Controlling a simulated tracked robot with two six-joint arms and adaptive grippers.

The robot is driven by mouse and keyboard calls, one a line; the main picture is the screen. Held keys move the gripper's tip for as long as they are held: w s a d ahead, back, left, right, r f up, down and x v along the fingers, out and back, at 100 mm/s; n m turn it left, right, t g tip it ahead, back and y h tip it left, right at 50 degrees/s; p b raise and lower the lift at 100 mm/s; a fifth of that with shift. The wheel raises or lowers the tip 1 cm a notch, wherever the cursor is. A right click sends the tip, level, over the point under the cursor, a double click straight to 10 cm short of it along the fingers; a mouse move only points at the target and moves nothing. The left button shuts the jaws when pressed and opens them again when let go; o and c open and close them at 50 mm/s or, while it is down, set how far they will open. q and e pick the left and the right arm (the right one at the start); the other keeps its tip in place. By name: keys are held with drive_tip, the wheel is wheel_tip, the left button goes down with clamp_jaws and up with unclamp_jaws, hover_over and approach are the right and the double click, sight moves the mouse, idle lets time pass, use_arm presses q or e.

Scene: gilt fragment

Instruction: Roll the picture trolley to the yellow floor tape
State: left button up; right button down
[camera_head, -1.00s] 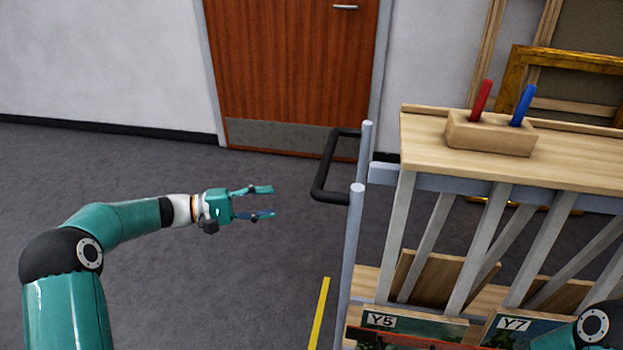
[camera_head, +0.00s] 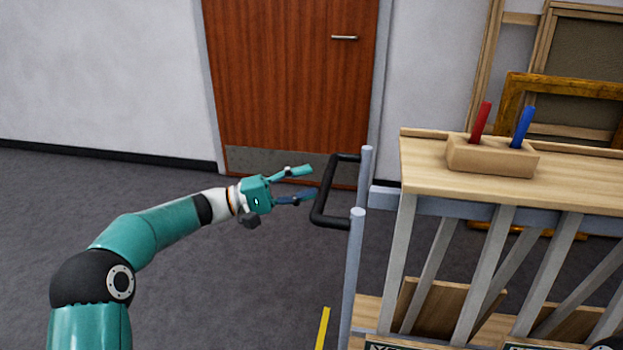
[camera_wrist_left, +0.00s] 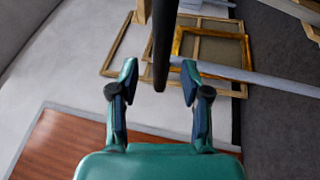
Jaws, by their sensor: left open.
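The picture trolley (camera_head: 520,179) stands at the right in the head view, with a wooden top, grey slats and a black handle (camera_head: 325,190) on its left end. My left gripper (camera_head: 305,183) is open, just left of the handle, fingers pointing at it. In the left wrist view the handle bar (camera_wrist_left: 163,45) reaches down between the tips of the open left gripper (camera_wrist_left: 160,80), and no finger is closed on it. A short piece of yellow floor tape (camera_head: 322,328) shows at the bottom, left of the trolley. My right gripper is not in view.
A wooden block (camera_head: 492,157) with a red and a blue handle sits on the trolley top. A brown door (camera_head: 290,80) is behind. Frames, one gilt (camera_head: 560,88), lean at the back right. Grey floor (camera_head: 120,190) to the left is clear.

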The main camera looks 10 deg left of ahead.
use_arm(q)
drive_tip(key=x, duration=0.3)
drive_tip(key=shift+w+d+r, duration=0.1)
drive_tip(key=shift+w+d, duration=0.05)
drive_tip(key=shift+d, duration=0.15)
clamp_jaws()
